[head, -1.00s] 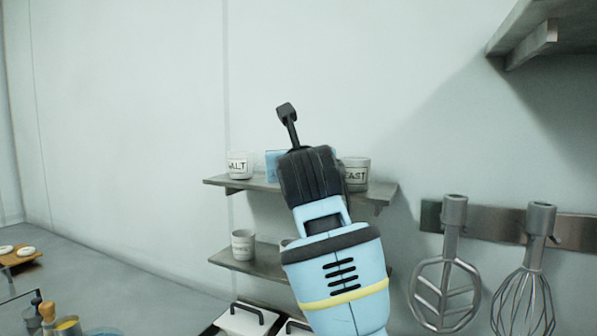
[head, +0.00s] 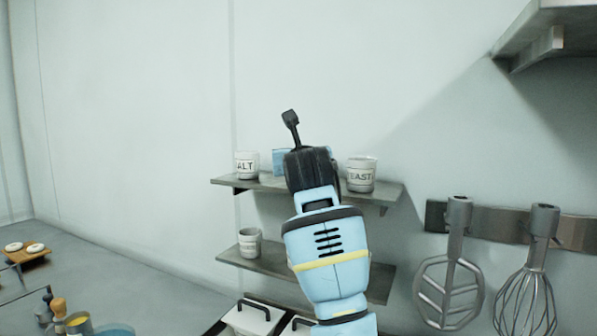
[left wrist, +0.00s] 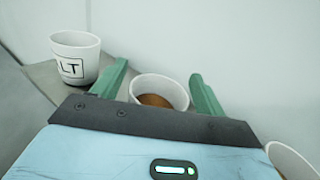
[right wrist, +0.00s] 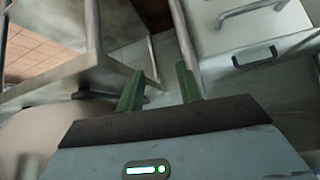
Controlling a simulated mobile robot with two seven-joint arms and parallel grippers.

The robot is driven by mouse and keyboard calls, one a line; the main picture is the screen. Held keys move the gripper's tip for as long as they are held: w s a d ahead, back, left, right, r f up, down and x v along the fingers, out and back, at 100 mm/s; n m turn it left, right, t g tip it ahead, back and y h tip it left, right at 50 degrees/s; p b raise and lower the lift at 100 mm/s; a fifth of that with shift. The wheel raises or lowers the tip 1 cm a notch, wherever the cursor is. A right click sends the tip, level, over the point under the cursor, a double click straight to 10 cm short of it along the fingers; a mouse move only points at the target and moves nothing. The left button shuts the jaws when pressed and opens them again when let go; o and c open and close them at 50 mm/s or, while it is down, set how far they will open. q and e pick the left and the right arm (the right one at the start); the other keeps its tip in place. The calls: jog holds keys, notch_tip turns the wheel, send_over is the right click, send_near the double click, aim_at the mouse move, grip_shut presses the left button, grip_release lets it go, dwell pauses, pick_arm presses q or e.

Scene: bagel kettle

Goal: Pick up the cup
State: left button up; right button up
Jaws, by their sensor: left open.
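A white cup with brown contents (left wrist: 158,92) sits between the spread green fingers of my left gripper (left wrist: 159,74) in the left wrist view. The fingers are open on either side of its rim, and I cannot tell whether they touch it. My left arm hides this cup in the head view. A white cup lettered SALT (head: 246,166) stands left of my arm on the upper shelf; it also shows in the left wrist view (left wrist: 75,58). A cup lettered YEAST (head: 361,176) stands right of my arm. My right gripper (right wrist: 158,72) is open and empty.
The upper shelf (head: 228,182) is fixed to the wall, with a lower shelf (head: 235,259) bearing a grey cup (head: 250,241). Whisks (head: 525,290) hang at right. A white lidded container (head: 252,318) stands below. Metal legs (right wrist: 184,35) rise near my right gripper.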

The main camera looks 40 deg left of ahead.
pick_arm(q)
jog(key=shift+c, duration=0.2)
jog(key=c, duration=1)
jog(key=shift+c, duration=0.2)
notch_tip(320, 180, up, 10)
